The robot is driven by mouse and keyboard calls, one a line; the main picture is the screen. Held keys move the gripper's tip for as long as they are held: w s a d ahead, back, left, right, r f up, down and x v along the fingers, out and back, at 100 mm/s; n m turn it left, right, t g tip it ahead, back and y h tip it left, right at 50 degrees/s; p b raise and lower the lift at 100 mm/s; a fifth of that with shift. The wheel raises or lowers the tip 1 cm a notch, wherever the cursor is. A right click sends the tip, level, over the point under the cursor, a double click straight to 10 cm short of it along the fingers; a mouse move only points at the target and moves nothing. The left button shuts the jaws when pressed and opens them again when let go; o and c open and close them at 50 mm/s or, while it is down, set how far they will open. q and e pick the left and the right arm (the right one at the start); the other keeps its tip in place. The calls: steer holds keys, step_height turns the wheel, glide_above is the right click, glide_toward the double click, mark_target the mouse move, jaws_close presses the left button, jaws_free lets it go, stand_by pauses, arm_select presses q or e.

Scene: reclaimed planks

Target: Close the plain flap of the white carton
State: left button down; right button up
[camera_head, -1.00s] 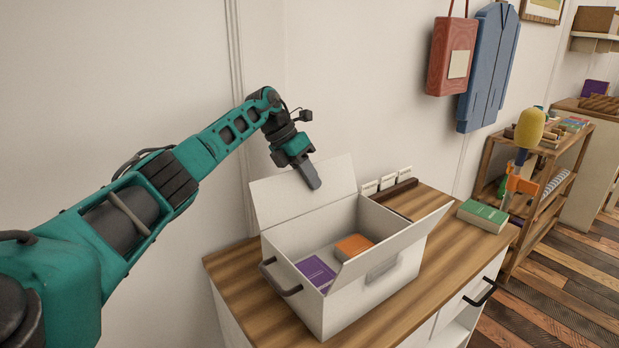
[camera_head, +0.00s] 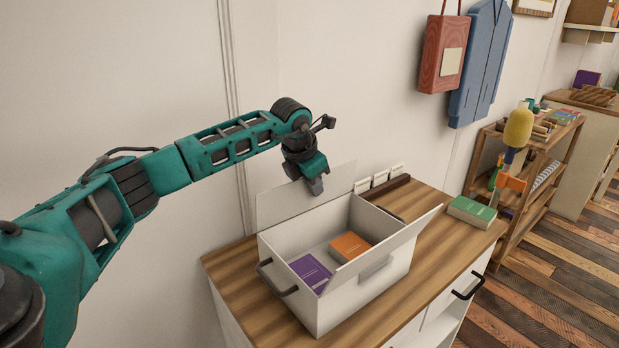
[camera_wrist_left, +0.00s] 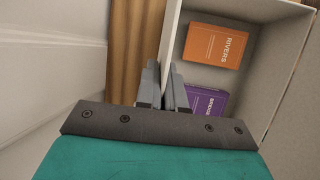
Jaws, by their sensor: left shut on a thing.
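The white carton (camera_head: 335,302) stands open on the wood-topped cabinet. Its plain back flap (camera_head: 280,204) stands up along the wall side. The other flap (camera_head: 392,243) slants up and outward on the near right side. My left gripper (camera_head: 315,187) points down at the back flap's top edge. In the left wrist view its fingers (camera_wrist_left: 163,88) are on either side of the flap's thin edge, shut on it. Inside the carton lie an orange book (camera_head: 350,246) and a purple book (camera_head: 311,271). My right gripper is not in view.
A dark card holder (camera_head: 386,190) with white cards stands behind the carton. A green book (camera_head: 473,213) lies at the right of the wooden top (camera_head: 425,225). The wall is close behind. A red bag (camera_head: 444,55) and a blue garment hang above.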

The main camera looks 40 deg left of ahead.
arm_select(q)
steer(key=shift+d+y, duration=0.4)
steer(key=shift+y, duration=0.2)
steer(key=shift+s, duration=0.1)
steer(key=c, duration=1.3)
jaws_free()
steer(key=shift+f, duration=0.1)
steer(key=shift+c, duration=0.2)
steer(key=v, duration=1.3)
steer(key=shift+s, duration=0.15)
steer(key=shift+d+f, duration=0.1)
steer(key=shift+f, duration=0.05)
steer(key=shift+c, duration=0.3)
